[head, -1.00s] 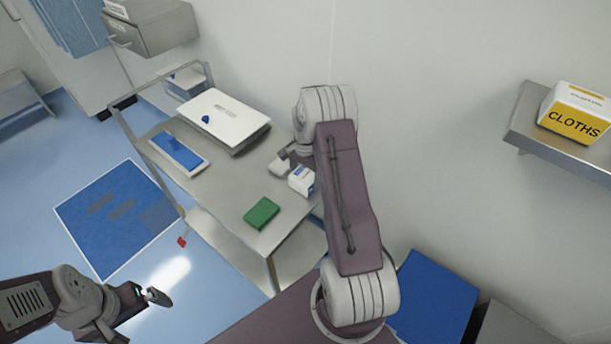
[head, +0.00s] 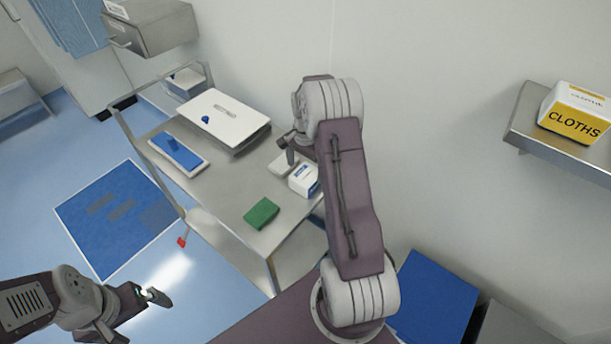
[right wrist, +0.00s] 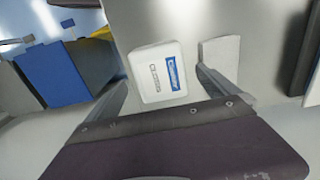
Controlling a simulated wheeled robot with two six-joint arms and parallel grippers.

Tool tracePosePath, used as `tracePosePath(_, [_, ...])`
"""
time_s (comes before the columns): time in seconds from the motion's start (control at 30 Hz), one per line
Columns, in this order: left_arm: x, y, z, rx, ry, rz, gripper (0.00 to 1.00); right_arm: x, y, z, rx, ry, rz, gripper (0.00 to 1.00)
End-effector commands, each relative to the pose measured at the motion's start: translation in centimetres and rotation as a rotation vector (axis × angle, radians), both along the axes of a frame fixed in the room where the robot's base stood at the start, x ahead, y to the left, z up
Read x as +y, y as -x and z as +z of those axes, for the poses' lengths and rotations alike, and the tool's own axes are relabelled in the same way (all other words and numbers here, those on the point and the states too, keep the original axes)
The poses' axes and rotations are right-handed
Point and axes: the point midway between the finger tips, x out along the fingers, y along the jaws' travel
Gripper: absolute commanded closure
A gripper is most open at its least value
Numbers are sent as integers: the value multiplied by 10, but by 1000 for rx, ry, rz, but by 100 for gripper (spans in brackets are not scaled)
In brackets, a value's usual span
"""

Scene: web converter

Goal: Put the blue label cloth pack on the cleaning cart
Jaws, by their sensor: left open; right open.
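The blue label cloth pack (head: 303,181) is a small white box with a blue label. It rests on the steel top of the cleaning cart (head: 225,205), near the cart's right edge by the wall. My right gripper (head: 290,150) is open just above and behind the pack, its far finger partly hidden. In the right wrist view the pack (right wrist: 158,74) lies between the spread fingers, label up, apart from both. My left gripper (head: 146,295) is open and empty at the lower left, over the floor and away from the cart.
A green pad (head: 262,213), a blue-and-white tray (head: 179,153) and a white lidded box (head: 224,118) stand on the cart. A flat grey-white piece (right wrist: 221,62) lies beside the pack. A yellow CLOTHS pack (head: 577,112) sits on the wall shelf (head: 521,126).

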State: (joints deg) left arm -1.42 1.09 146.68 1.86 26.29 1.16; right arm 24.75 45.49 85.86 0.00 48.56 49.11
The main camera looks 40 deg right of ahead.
Motion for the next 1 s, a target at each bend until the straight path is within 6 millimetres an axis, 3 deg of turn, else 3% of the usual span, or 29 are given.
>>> tracePosePath(0.1, [0,0,0,0,0,0,0,-1,-1,32,-5,3,0,1])
tracePosePath(0.23, [0,0,1,0,0,0,0,0,-1,58,-3,1,0,1])
tracePosePath(0.4, [0,0,1,0,0,0,0,0,0,74,0,0,0,1])
tracePosePath(0.57, [0,0,1,0,0,0,0,7,2,76,-1,-1,30,1])
tracePosePath(0.67, [0,0,2,0,0,0,0,44,14,79,-15,2,211,1])
tracePosePath(0.73, [0,0,2,0,0,0,0,85,35,79,-33,7,424,1])
tracePosePath(0.8, [0,0,1,0,0,0,0,122,63,77,-54,17,648,1])
tracePosePath(0.9, [0,0,1,0,0,0,0,161,109,71,-76,31,932,1])
tracePosePath(1.0, [0,0,1,0,0,0,0,183,146,64,-92,44,1133,1])
